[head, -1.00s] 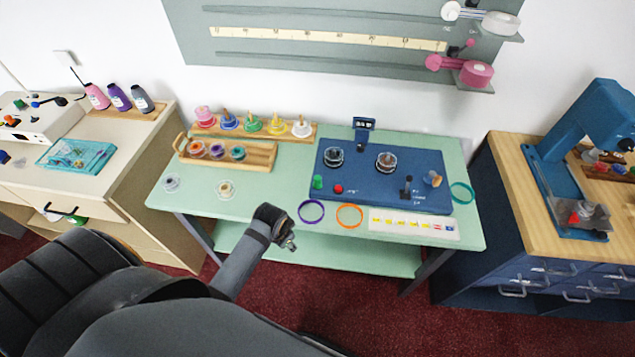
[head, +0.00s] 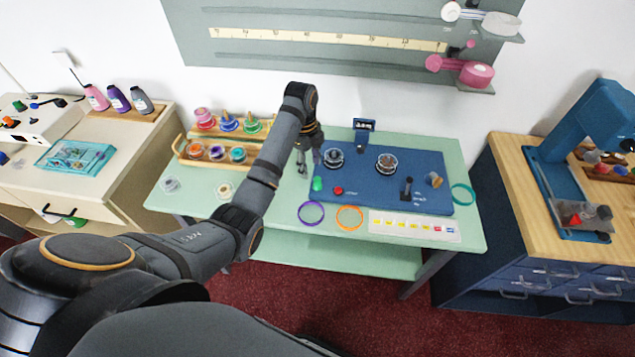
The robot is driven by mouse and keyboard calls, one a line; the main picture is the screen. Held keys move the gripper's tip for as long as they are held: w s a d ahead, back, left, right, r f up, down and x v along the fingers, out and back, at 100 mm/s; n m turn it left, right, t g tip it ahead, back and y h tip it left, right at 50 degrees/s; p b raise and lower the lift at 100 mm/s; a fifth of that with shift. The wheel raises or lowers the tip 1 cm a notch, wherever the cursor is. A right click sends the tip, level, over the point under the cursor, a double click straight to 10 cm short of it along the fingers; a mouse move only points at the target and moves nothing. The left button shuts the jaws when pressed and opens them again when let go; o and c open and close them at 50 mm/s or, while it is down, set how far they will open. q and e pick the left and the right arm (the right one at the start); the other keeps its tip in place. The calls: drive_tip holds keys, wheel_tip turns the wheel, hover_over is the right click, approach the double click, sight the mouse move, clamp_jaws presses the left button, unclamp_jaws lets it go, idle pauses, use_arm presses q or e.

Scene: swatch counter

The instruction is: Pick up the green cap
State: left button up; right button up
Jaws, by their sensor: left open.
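A green, cone-like cap (head: 253,124) stands in the row on the wooden rack at the back, between a blue one and my left arm. A small green piece (head: 317,184) also stands on the blue panel's left side; I cannot tell which of the two is the cap. My left gripper (head: 309,166) is open and empty, pointing down over the panel's left edge, just behind the small green piece and right of the rack. My left arm hides the right part of the rack. My right gripper is not in view.
The blue panel (head: 385,195) carries two round dials, a red button (head: 338,191) and a black lever (head: 406,187). A front rack (head: 187,160) holds orange, purple and teal jars. Purple (head: 311,213) and orange (head: 349,218) rings lie at the table's front edge.

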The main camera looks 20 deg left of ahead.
sight(317, 179)
use_arm(q)
drive_tip(key=f, duration=0.1)
drive_tip(key=w+f+m, duration=0.1)
drive_tip(key=f+m+p, duration=0.1)
drive_tip(key=shift+w+d, duration=0.25)
drive_tip(key=shift+d, duration=0.1)
drive_tip(key=shift+s+d+f, duration=0.1)
drive_tip(key=shift+f, duration=0.05)
drive_tip(key=f, duration=0.2)
drive_tip(key=d+f+p, duration=0.1)
drive_tip(key=f, duration=0.1)
drive_tip(key=shift+s, duration=0.2)
drive_tip(key=shift+f, duration=0.3)
drive_tip(key=c, duration=0.8)
drive_tip(key=shift+c, duration=0.2)
